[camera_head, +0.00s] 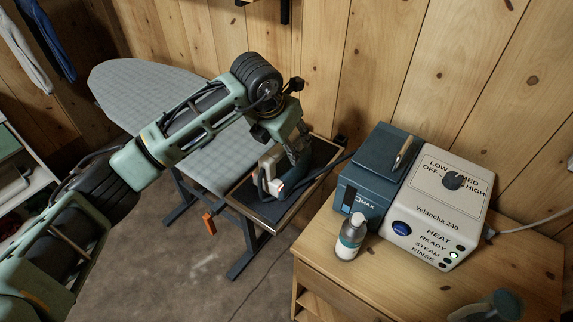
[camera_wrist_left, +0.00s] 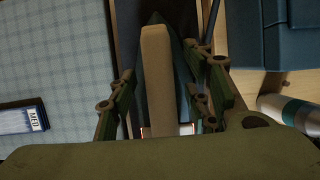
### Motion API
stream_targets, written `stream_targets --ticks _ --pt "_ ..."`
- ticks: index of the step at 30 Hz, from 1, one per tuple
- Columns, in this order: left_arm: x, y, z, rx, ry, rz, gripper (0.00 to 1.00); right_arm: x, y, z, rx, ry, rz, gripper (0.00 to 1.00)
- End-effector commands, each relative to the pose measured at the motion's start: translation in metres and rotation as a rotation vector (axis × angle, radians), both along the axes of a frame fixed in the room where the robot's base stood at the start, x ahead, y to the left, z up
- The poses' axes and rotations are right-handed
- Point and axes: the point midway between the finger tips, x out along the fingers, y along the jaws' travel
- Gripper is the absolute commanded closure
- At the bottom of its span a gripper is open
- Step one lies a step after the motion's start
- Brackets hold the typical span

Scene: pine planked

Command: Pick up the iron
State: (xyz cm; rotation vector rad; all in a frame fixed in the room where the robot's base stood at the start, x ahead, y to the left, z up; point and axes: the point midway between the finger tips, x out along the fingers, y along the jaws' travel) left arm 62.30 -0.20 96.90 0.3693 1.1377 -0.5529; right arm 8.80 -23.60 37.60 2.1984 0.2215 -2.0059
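The iron (camera_head: 272,165), with a pale tan handle and a dark blue body, rests on a dark, framed iron rest (camera_head: 246,194) at the near end of the ironing board. My left gripper (camera_head: 290,150) reaches down over it from above. In the left wrist view, the iron's handle (camera_wrist_left: 157,75) runs between the two fingers of my left gripper (camera_wrist_left: 162,88). The fingers are spread, with a visible gap on each side of the handle. Part of the iron is hidden behind the gripper.
The grey checked ironing board (camera_head: 128,82) extends to the back left. A wooden cabinet (camera_head: 330,262) at right holds a steam station (camera_head: 437,210) and a bottle (camera_head: 351,237). A dark hose runs from the station toward the iron. A wooden wall stands behind.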

Motion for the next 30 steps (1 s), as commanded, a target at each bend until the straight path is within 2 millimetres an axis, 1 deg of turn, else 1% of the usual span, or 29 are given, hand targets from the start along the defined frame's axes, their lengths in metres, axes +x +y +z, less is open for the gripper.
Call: stream_targets --ticks 1,2,15,29,30 --pt "-0.0001 0.0 0.0002 0.0 0.0 0.0 0.59 0.0 -0.0001 -0.0001 0.0 0.0 0.0 0.6" --pt "0.0 0.0 0.0003 0.0 0.0 0.0 0.62 0.0 -0.0001 -0.0001 0.0 0.0 0.0 0.6" --pt "0.0 0.0002 0.0006 0.0 0.0 0.0 1.0 0.0001 -0.0002 -0.0001 0.0 0.0 -0.001 0.6" --pt "0.0001 0.0003 0.0008 0.0 0.0 0.001 1.0 0.0001 -0.0003 0.0 0.0 0.0 -0.001 0.6" --pt "0.001 -0.0005 0.0036 -0.004 -0.005 0.0 1.0 0.0001 -0.0003 0.0002 0.0 0.0 -0.001 0.6"
